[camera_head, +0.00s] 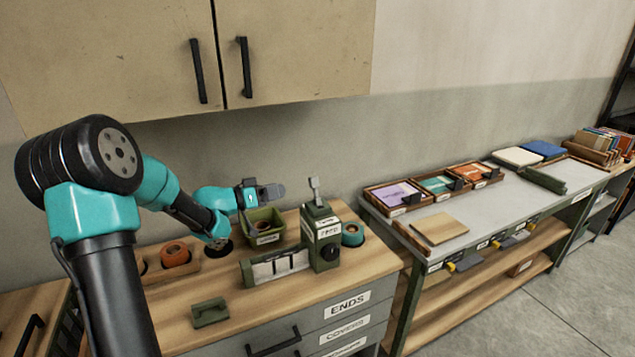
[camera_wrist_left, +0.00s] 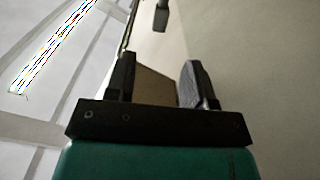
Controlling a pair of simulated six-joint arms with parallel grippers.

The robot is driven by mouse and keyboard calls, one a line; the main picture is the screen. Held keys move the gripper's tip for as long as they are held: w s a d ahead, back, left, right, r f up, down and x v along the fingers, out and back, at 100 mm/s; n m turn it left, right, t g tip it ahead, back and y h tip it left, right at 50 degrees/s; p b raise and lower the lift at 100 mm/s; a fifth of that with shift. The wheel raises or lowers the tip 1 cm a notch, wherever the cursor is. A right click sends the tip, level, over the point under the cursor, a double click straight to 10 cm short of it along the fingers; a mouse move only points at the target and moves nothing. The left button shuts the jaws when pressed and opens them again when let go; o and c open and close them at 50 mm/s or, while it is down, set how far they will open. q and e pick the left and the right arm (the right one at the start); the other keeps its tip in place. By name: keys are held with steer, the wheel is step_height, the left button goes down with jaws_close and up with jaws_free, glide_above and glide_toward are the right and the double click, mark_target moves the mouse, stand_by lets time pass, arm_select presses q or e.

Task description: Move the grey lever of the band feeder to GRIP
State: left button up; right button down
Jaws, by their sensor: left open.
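The band feeder (camera_head: 324,243) is a green box standing on the wooden top of the drawer cabinet, right of its middle. Its grey lever (camera_head: 315,189) stands up roughly vertical from the top. The small lettering on the front plate is too blurred to read with certainty. My left gripper (camera_head: 276,192) is to the left of the lever, at about its height in the picture, pointing right and apart from it. In the left wrist view its two jaws (camera_wrist_left: 160,85) are spread with nothing held between them. The lever is not clearly seen there. My right gripper is out of view.
A green bin (camera_head: 265,222) stands below my left gripper. A green holder with pale strips (camera_head: 274,266) adjoins the feeder's left side. A teal roll (camera_head: 353,234) sits right of it, an orange roll (camera_head: 175,254) at the left. Wall cupboards (camera_head: 290,50) hang above.

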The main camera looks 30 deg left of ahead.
mark_target(310, 183)
arm_select(q)
steer(key=x, duration=1.3)
steer(key=shift+w, duration=0.1)
jaws_close()
